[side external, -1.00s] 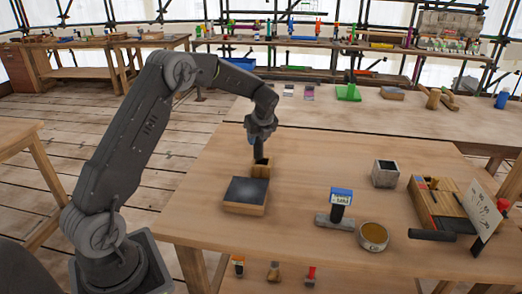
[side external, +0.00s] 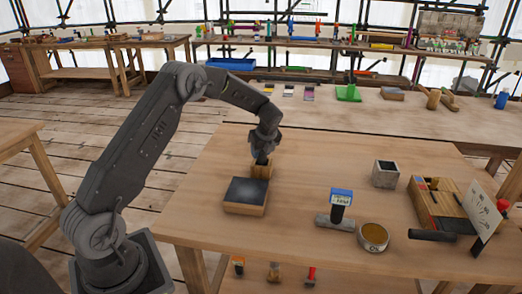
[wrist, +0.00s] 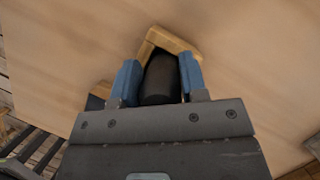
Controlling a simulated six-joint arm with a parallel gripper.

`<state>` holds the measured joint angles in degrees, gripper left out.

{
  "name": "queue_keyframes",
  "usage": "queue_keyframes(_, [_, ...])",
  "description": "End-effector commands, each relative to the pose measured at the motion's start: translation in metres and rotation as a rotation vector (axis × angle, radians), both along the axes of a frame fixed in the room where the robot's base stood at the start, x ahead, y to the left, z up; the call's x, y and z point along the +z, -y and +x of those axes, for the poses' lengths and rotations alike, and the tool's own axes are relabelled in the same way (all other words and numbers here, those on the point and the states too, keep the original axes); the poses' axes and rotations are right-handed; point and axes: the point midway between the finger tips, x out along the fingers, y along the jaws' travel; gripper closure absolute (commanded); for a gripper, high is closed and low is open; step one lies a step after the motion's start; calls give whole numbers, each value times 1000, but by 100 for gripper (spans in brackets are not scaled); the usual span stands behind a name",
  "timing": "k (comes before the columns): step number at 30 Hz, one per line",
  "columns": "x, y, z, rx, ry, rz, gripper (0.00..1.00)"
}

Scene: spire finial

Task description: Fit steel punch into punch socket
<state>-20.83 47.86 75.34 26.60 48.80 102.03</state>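The steel punch (wrist: 160,80) is a dark, thick cylinder held between the blue fingers of my gripper (wrist: 158,76). In the side view my gripper (side external: 264,149) points down over the punch socket, and a short dark piece of the punch (side external: 262,160) shows below it. The punch socket (side external: 260,172) is a small, open-topped wooden box on the table. The punch's lower end is at the socket's mouth and seems to be inside, but its depth is hidden. In the wrist view two walls of the socket (wrist: 174,41) show beyond the punch.
A dark-topped wooden block (side external: 246,195) stands close in front of the socket. To the right are a blue-topped stamp-like tool (side external: 341,198), a round tin (side external: 373,236), a grey open box (side external: 385,173) and a wooden tray (side external: 440,200). The table between is bare.

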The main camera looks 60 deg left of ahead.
Motion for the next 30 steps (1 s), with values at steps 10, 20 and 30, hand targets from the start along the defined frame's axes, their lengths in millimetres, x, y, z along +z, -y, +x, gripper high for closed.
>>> queue_keyframes(10, [0,0,0,0,-1,0,38])
queue_keyframes(20, [20,6,0,-2,3,2,38])
queue_keyframes(30, [85,33,-4,-2,2,1,38])
